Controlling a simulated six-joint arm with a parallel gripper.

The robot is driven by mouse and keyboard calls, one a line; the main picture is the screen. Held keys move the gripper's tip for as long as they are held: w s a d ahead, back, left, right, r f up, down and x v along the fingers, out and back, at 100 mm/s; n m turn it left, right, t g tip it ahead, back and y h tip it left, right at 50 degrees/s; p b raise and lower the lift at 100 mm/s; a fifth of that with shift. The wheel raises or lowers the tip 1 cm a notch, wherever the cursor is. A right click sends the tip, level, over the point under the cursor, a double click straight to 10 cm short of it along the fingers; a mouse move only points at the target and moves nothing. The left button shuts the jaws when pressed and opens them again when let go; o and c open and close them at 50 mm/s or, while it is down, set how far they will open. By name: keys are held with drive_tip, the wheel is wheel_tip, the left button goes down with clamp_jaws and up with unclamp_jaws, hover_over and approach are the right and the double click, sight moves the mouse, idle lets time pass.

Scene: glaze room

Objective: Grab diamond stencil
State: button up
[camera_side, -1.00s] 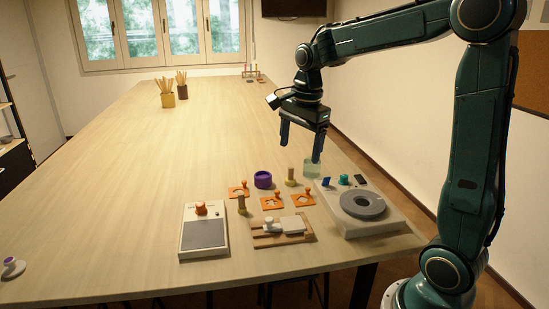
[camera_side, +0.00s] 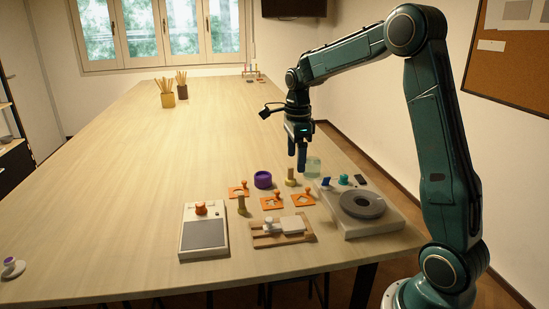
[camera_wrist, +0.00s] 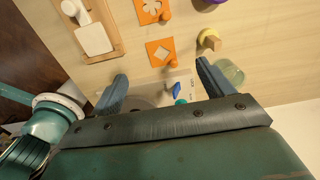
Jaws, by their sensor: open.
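The diamond stencil (camera_side: 296,203) is a flat orange plate with a diamond-shaped cutout and a small orange knob. It lies on the table beside the turntable unit, rightmost of three orange stencils in the side view. It also shows in the wrist view (camera_wrist: 151,45), just beyond the fingertips. My gripper (camera_side: 297,163) is open and empty, pointing down above the table, apart from the stencil. In the wrist view my gripper (camera_wrist: 162,71) has one finger on each side, with the stencil's knob appearing between the tips.
A stencil with a flower-like cutout (camera_wrist: 144,16) lies beside it; another orange stencil (camera_side: 234,194) is further left. Around them stand a purple ring (camera_side: 263,180), yellow-based post (camera_side: 290,177), glass jar (camera_side: 313,167), sliding board (camera_side: 264,242) and turntable unit (camera_side: 345,225).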

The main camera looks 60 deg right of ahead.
hover_over(294, 200)
drive_tip(key=shift+f, duration=3.5)
drive_tip(key=shift+f, duration=0.1)
drive_tip(key=shift+f, duration=2.45)
drive_tip(key=shift+c, duration=0.2)
drive_tip(key=c, duration=1)
